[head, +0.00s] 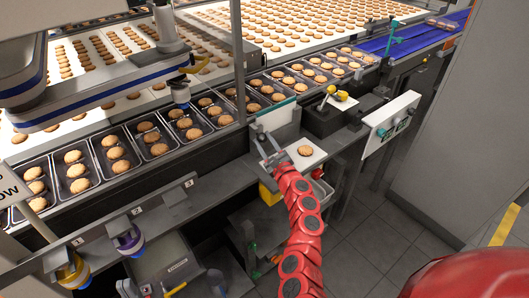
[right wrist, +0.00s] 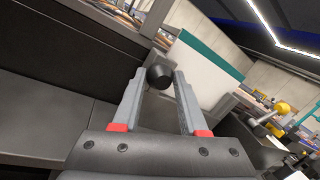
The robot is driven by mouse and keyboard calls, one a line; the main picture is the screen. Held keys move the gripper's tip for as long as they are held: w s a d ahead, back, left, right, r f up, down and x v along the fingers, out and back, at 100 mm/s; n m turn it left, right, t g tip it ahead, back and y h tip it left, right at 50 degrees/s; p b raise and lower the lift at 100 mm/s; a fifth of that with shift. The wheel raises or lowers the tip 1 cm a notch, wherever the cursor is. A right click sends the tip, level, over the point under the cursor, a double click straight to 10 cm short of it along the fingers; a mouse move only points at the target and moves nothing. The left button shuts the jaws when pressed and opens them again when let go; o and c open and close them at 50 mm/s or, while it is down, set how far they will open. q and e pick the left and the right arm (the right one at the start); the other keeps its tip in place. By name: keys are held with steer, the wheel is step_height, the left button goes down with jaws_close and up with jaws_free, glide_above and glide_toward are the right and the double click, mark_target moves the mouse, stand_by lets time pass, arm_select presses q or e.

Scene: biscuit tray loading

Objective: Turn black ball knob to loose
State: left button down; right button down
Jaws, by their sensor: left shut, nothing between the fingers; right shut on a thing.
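The black ball knob (right wrist: 159,76) shows in the right wrist view as a dark round ball between the fingertips. My right gripper (right wrist: 160,80) is shut on it, one grey finger on each side. In the head view my red right arm reaches up to the line's front edge, and the right gripper (head: 268,152) is beside a white plate. The knob is too small and covered to make out there.
Black trays (head: 115,152) of biscuits line the conveyor. A white plate (head: 318,152) with one biscuit lies right of my right gripper. A grey rail with numbered labels (head: 137,211) runs at left.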

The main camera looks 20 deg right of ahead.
steer(key=n+y+b, duration=0.1)
steer(key=n+b, duration=0.2)
steer(key=b, duration=0.1)
steer(key=n+y+b, duration=0.1)
steer(key=n+b, duration=0.2)
steer(key=b, duration=0.2)
steer(key=f+n+y+b, duration=0.1)
steer(key=n+b, duration=0.3)
steer(key=shift+d+f+t, duration=0.1)
steer(key=shift+t, duration=0.2)
steer(key=n+y+b, duration=0.1)
steer(key=n+b, duration=0.3)
steer(key=b, duration=0.2)
steer(key=n+g+y+b, duration=0.1)
steer(key=n+y+b, duration=0.1)
steer(key=n+b, duration=0.3)
steer(key=shift+w+d+n+b, duration=0.15)
steer(key=shift+n+b, duration=0.15)
steer(key=shift+b, duration=0.15)
steer(key=shift+r+n+g+y+b, duration=0.15)
steer(key=shift+r+n+b, duration=0.1)
steer(key=shift+n+b, duration=0.4)
steer(key=shift+r+n+g+y+b, duration=0.15)
steer(key=shift+r+n+b, duration=0.05)
steer(key=shift+n+b, duration=0.4)
steer(key=shift+c, duration=2.2)
jaws_free()
